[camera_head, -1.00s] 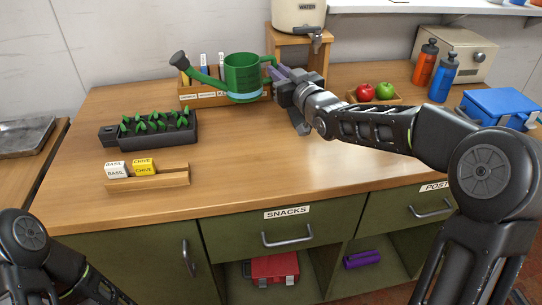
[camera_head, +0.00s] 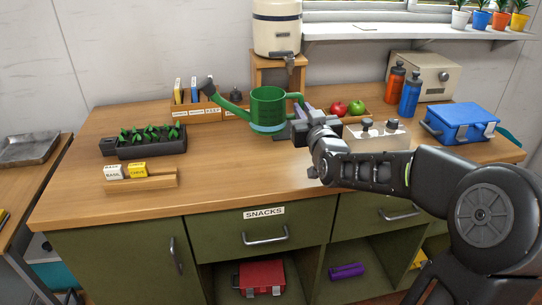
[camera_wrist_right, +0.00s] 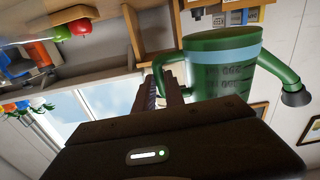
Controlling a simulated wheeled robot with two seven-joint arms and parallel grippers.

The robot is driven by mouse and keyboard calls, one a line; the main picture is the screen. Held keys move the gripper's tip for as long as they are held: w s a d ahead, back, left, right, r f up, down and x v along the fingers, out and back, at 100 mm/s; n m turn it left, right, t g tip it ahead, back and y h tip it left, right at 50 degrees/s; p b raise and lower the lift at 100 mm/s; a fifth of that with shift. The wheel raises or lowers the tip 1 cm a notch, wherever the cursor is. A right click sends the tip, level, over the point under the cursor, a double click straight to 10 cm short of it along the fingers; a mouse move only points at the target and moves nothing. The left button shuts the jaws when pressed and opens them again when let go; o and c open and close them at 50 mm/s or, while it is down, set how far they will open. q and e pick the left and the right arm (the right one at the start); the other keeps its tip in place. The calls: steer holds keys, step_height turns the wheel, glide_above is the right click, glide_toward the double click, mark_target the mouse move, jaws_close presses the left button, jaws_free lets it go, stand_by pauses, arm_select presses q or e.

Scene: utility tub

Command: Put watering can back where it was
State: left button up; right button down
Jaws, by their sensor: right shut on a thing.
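The green watering can (camera_head: 268,104) with a pale blue band is upright near the back middle of the counter, its spout to the left. My right gripper (camera_head: 302,113) is shut on its handle from the right. In the right wrist view, the fingers (camera_wrist_right: 166,90) close on the handle beside the can's body (camera_wrist_right: 222,70). Whether the can's base touches the counter is hard to tell. A dark flat patch (camera_head: 285,137) shows by its base. My left gripper is out of view.
A wooden seed box (camera_head: 196,113) and a water dispenser (camera_head: 277,30) on a stand are behind the can. The seedling tray (camera_head: 150,147) is left. A box with jars (camera_head: 378,140), a fruit tray and a blue case (camera_head: 462,122) are right. The front middle counter (camera_head: 240,175) is clear.

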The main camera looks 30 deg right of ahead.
step_height(320, 180, down, 6)
steer(key=shift+f, duration=0.1)
stand_by(0.4)
steer(key=shift+f, duration=1.75)
steer(key=shift+f+b, duration=0.25)
steer(key=shift+b, duration=0.15)
steer(key=c, duration=1.4)
jaws_free()
steer(key=shift+r, duration=0.15)
